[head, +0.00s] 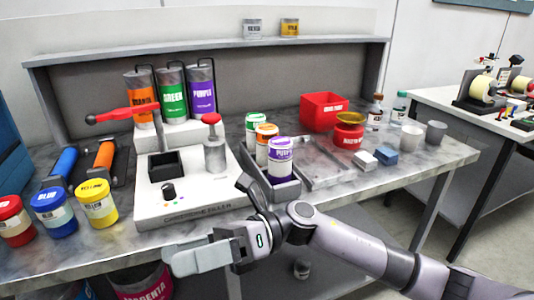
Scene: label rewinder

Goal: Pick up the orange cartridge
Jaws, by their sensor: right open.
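An orange tube (104,155), which looks like the orange cartridge, lies tilted in a dark holder at the left of the bench, beside a blue tube (65,162). An orange-labelled canister (140,95) stands at the back of the white filler machine (190,203). A small orange-lidded jar (266,140) stands between a green and a purple one in a grey tray. My right gripper (188,258) is open and empty in front of the filler, near the bench's front edge, apart from all of these. My left gripper is not in view.
Red, blue and yellow jars (97,203) stand at the front left. The filler's red lever (122,115) sticks out to the left. A red bin (323,111), bottles and grey cups (411,137) stand at the right. A shelf (220,48) runs along the back.

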